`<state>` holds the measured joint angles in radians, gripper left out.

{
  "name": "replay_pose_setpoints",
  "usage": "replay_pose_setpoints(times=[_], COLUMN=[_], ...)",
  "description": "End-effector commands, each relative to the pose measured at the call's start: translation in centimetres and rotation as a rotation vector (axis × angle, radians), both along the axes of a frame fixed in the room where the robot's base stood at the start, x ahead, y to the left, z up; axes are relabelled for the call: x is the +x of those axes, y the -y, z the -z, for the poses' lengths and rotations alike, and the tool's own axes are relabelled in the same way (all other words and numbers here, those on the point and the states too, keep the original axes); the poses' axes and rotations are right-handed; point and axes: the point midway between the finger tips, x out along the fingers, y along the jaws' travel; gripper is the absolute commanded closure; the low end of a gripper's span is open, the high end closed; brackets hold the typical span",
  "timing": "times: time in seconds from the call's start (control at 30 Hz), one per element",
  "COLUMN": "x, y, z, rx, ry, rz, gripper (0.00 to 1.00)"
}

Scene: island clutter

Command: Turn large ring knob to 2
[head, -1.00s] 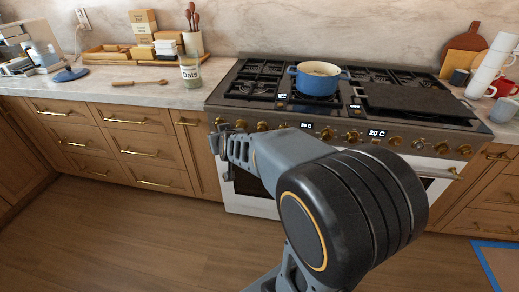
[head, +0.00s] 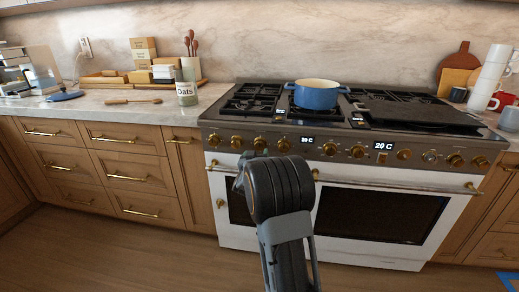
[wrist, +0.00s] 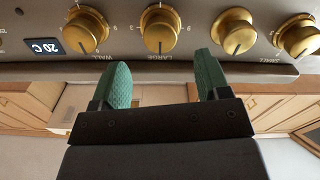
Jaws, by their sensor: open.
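The knob labelled LARGE (wrist: 160,28) is a round brass knob on the steel control panel, seen at the top middle of the wrist view. Numbers are printed beside it, too small to read surely. My gripper (wrist: 162,80) has two green fingers, open and empty, just in front of and below this knob, apart from it. The gap between the fingers lines up roughly with the knob.
A 20 C display (wrist: 44,47) is at the left. On the stove (head: 375,215) are a blue pot (head: 316,97) and a dark griddle (head: 415,115). An oven handle (head: 400,186) juts out below the knobs.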

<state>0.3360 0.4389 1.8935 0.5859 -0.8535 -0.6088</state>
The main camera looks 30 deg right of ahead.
Motion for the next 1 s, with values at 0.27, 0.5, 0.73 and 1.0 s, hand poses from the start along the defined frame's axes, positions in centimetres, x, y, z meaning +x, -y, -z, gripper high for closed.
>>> replay_pose_setpoints(times=[0.27,0.5,0.73,1.0], x=[3.5,4.9,5.3,5.3], y=[3.4,4.7,5.0,5.0], z=[0.2,0.1,0.0,0.0], rx=[0.001,0.002,0.002,0.002], ry=[-0.001,0.0,0.0,0.0], rz=[0.0,-0.001,-0.002,-0.002], gripper=[0.31,0.31,0.31,0.38])
